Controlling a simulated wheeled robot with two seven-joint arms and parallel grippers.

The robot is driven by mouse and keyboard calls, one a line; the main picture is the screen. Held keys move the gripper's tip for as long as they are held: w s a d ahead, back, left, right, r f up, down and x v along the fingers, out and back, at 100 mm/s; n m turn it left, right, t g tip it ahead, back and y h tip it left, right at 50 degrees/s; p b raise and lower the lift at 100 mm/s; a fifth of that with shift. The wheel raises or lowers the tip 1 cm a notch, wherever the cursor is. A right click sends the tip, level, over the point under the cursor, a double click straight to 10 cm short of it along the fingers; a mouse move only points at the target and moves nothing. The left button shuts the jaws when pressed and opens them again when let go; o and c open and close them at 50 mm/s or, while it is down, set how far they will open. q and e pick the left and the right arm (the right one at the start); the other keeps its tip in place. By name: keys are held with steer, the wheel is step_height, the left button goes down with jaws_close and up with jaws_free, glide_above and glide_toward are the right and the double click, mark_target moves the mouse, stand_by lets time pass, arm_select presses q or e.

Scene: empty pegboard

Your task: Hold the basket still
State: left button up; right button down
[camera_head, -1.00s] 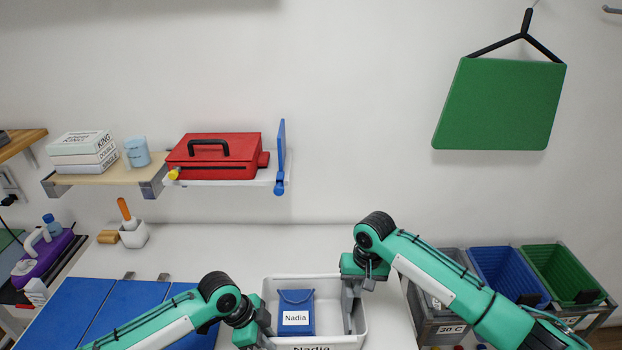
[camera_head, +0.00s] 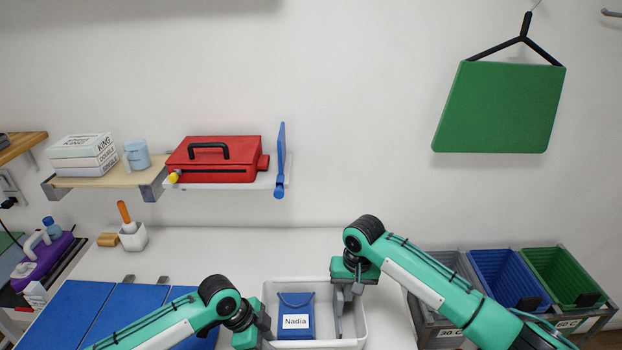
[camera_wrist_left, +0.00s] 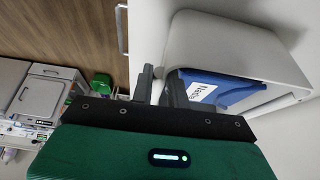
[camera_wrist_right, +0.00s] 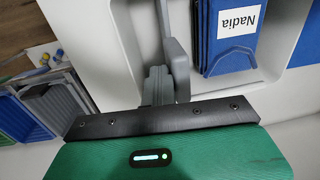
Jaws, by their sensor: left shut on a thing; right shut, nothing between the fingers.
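The white basket (camera_head: 357,303) stands on the white table at the bottom centre of the head view; its near end is cut off. A blue pouch (camera_head: 295,303) labelled Nadia is inside it. My left gripper (camera_head: 268,330) is shut on the basket's left wall; its fingers (camera_wrist_left: 160,87) show at the rim in the left wrist view. My right gripper (camera_head: 338,318) is shut and empty, over the basket's inside between the pouch and the right wall. Its fingers (camera_wrist_right: 168,50) are together beside the pouch (camera_wrist_right: 230,35) in the right wrist view.
Blue panels (camera_head: 120,315) lie left of the basket. Grey, blue (camera_head: 507,275) and green (camera_head: 560,272) bins stand at the right. A white pot (camera_head: 133,237) stands at the back left. A shelf above bears a red case (camera_head: 215,160). The table behind the basket is clear.

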mark_target(337, 290)
steer(key=shift+a, duration=0.4)
steer(key=shift+a, duration=1.3)
steer(key=shift+s+a, duration=0.1)
steer(key=shift+a, duration=0.85)
steer(key=shift+d+r, duration=0.1)
steer(key=shift+r, duration=0.05)
steer(key=shift+d+r, duration=0.5)
steer(key=shift+r, duration=0.3)
steer(key=shift+d+r, duration=0.45)
steer(key=shift+r, duration=0.35)
steer(key=shift+d+r, duration=0.5)
steer(key=shift+r, duration=0.3)
